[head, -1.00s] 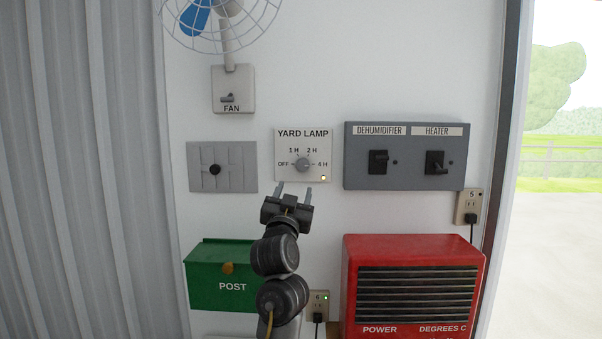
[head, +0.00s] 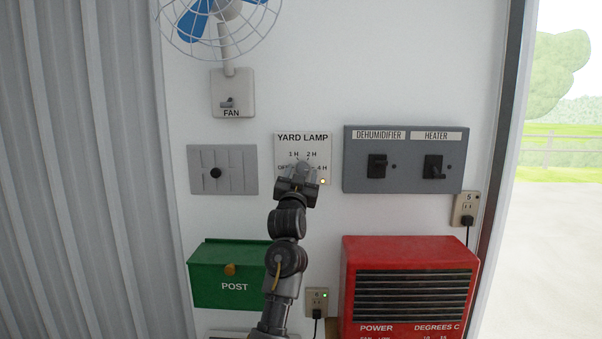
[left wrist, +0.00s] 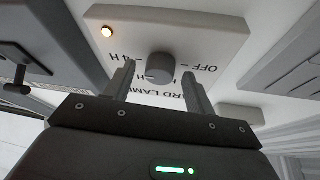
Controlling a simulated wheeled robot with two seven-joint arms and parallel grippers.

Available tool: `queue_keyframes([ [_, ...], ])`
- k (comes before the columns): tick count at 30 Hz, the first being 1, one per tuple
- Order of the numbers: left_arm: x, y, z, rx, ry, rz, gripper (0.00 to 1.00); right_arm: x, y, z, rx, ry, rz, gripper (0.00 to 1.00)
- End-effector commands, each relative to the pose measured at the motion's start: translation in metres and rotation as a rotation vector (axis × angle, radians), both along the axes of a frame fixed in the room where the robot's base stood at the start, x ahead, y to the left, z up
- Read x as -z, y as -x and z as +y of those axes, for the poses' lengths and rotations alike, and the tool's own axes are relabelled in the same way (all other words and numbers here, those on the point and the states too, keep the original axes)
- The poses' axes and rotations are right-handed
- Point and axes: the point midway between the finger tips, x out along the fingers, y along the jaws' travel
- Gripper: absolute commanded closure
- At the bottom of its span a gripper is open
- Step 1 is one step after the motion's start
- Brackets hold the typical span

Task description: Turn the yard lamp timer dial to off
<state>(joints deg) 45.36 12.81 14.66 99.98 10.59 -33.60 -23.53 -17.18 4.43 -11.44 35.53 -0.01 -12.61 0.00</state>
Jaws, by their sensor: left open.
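The white yard lamp timer panel (head: 280,150) is on the wall, marked OFF, 1 H, 2 H and 4 H, with a small lit amber light (head: 323,181) at its lower right. My left gripper (head: 302,168) is open in front of the panel and hides most of the dial in the head view. In the left wrist view, the round grey dial (left wrist: 160,67) shows in the gap between the two fingertips, with space on both sides. I cannot tell which mark it points to. My right gripper is not in view.
A grey slider panel (head: 240,170) is left of the timer. A grey box (head: 405,162) with dehumidifier and heater switches is close on the right. Below are a green post box (head: 215,285) and a red heater (head: 410,253). The fan (head: 231,85) is above left.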

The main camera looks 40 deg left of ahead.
Motion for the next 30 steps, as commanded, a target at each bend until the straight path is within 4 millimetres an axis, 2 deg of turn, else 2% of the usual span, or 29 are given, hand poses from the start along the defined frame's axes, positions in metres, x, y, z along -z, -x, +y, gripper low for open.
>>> queue_keyframes([
  [4,0.0,0.0,0.0,0.0,0.0,0.0,0.47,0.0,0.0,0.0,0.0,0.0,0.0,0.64],
  [14,0.001,0.0,0.0,0.001,0.0,0.001,0.9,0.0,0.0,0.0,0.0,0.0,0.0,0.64],
  [23,0.002,-0.001,-0.001,0.002,0.036,-0.025,0.9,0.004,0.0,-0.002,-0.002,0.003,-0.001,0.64],
  [30,0.004,-0.002,-0.003,0.003,0.153,-0.113,0.9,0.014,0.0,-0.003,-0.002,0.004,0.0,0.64],
])
